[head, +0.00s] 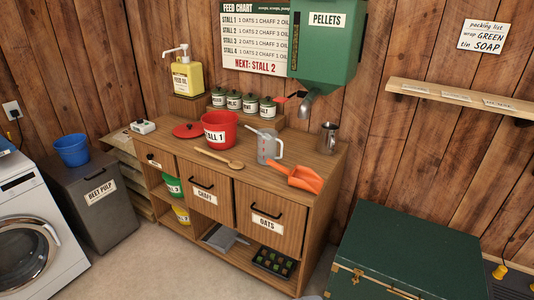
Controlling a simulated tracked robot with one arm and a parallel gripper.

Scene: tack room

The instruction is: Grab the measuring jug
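The measuring jug (267,148) is clear grey plastic with red marks and a handle on its right side. It stands upright on top of the wooden cabinet (328,165), in the middle of the head view. A red bucket labelled Stall 1 (219,132) stands to its left, and an orange scoop (296,178) lies in front of it to the right. A metal jug (328,137) stands further right near the wall. My gripper does not show in the head view.
A wooden spoon (220,158) lies front left of the measuring jug. A green pellet dispenser (323,55) with a spout hangs above and behind it. A green trunk (400,250) stands on the floor to the right. Bare floor (140,265) lies in front of the cabinet.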

